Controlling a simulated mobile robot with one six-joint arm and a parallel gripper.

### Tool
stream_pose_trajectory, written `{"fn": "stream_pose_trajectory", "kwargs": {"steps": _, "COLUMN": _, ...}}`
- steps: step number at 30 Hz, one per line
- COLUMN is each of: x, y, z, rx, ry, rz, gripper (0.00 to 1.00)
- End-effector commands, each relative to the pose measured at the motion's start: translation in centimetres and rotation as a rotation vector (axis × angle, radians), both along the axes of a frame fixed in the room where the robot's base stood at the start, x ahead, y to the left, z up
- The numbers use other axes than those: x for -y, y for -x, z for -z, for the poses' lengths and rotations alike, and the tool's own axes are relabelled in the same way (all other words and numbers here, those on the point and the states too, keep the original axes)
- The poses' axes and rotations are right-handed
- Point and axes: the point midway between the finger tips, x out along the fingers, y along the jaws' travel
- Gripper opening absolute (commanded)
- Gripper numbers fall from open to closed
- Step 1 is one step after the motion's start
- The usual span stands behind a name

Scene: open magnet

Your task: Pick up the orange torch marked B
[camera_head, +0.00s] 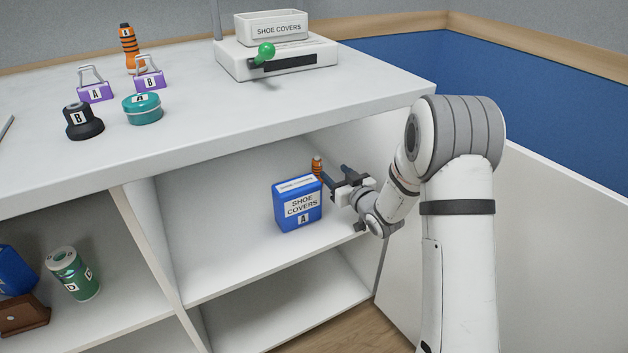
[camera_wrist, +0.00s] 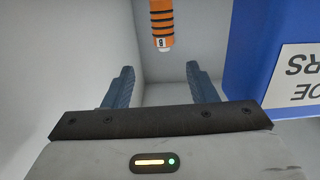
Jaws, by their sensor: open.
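An orange torch with dark bands (camera_head: 317,167) stands on the upper shelf of the right cabinet bay, behind the blue shoe covers box (camera_head: 298,204). Its lower part is hidden by the box and my gripper. In the wrist view the torch (camera_wrist: 161,20) lies ahead, between the lines of the fingers and beyond their tips, with a small white label that looks like B. My gripper (camera_head: 335,174) reaches into the bay, open and empty; its blue fingers show apart in the wrist view (camera_wrist: 160,70). Another orange banded torch (camera_head: 131,50) stands on the counter; its label is too small to read surely.
The blue box (camera_wrist: 275,55) is close to the right of the fingers in the wrist view. The bay's side wall (camera_head: 360,150) is near my arm. Purple padlock-like items (camera_head: 95,93), a teal tin (camera_head: 142,110) and a black object (camera_head: 83,122) stand on the counter.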

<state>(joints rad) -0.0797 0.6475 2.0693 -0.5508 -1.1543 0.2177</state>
Motion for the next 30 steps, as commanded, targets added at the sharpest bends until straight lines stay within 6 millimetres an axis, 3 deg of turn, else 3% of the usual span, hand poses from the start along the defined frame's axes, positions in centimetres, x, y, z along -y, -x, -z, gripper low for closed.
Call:
{"fn": "stream_pose_trajectory", "kwargs": {"steps": 6, "x": -2.6, "y": -3.0, "z": 0.4, "rx": 0.001, "ry": 0.001, "rz": -0.009, "gripper": 0.52}}
{"fn": "stream_pose_trajectory", "kwargs": {"steps": 14, "x": -4.0, "y": -4.6, "z": 0.5, "rx": -0.001, "ry": 0.001, "rz": -0.011, "gripper": 0.52}}
{"fn": "stream_pose_trajectory", "kwargs": {"steps": 21, "x": -6.1, "y": -7.5, "z": 0.6, "rx": 0.0, "ry": 0.002, "rz": -0.011, "gripper": 0.52}}
{"fn": "stream_pose_trajectory", "kwargs": {"steps": 30, "x": -6.6, "y": -8.1, "z": 0.3, "rx": -0.002, "ry": 0.001, "rz": -0.011, "gripper": 0.52}}
